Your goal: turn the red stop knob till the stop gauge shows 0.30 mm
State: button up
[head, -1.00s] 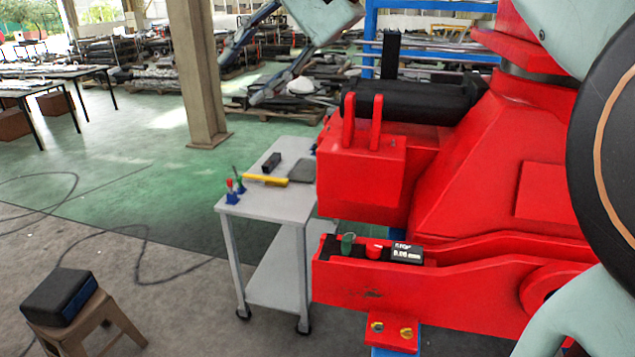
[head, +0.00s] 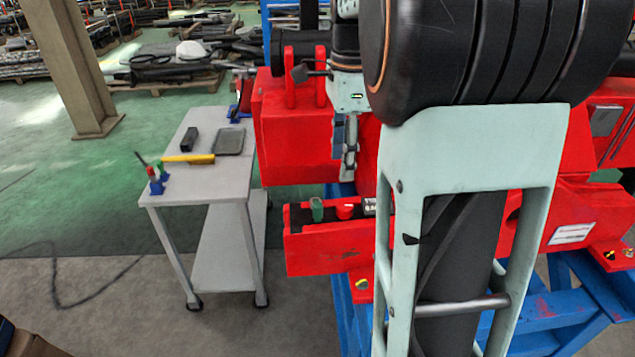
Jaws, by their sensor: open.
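The red stop knob (head: 345,211) sits in the dark slot of the red lower bracket, beside a green knob (head: 317,209) on its left. The stop gauge (head: 369,206) is just right of the red knob. My arm covers most of it, and its reading cannot be made out. My gripper (head: 348,176) points down above the red knob, apart from it. It holds nothing that I can see, and its fingers are small and partly edge-on in this view.
A grey trolley (head: 217,192) stands left of the red machine, with a yellow-handled tool (head: 188,159), a dark block (head: 189,138) and a grey tray (head: 229,142) on it. A pillar (head: 75,60) stands behind. The red block (head: 290,140) overhangs close to my gripper.

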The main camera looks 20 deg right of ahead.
aim_at(345, 205)
jog(key=f, duration=0.7)
jog(key=d+f, duration=0.1)
jog(key=f, duration=0.3)
jog(key=shift+s+f, duration=0.25)
jog(key=c, duration=1.2)
jog(key=shift+o, duration=0.2)
